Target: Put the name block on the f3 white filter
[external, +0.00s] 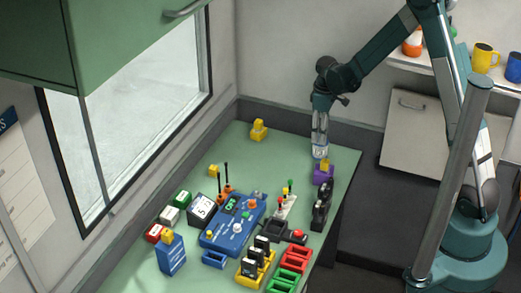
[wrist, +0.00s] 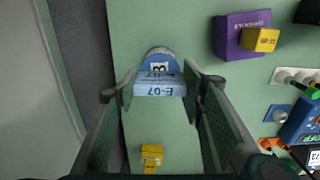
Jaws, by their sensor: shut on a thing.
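My gripper (external: 320,152) points down above the back right of the green table. In the wrist view, my gripper (wrist: 160,85) is shut on a light blue block (wrist: 160,89) with a white face marked "E-07". I take it as the name block, though no name is legible. The block sits between the fingertips. A white box (external: 169,215) stands between a red box (external: 157,233) and a green box (external: 182,198) at the table's left. The white box may be the f3 white filter; its marking is too small to read. It is well apart from my gripper.
A purple block (wrist: 228,38) with a yellow block on it stands near my gripper. A yellow piece (external: 258,129) stands at the back. A blue console (external: 232,222) with tall black rods beside it fills the middle. A blue box (external: 171,258) is front left.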

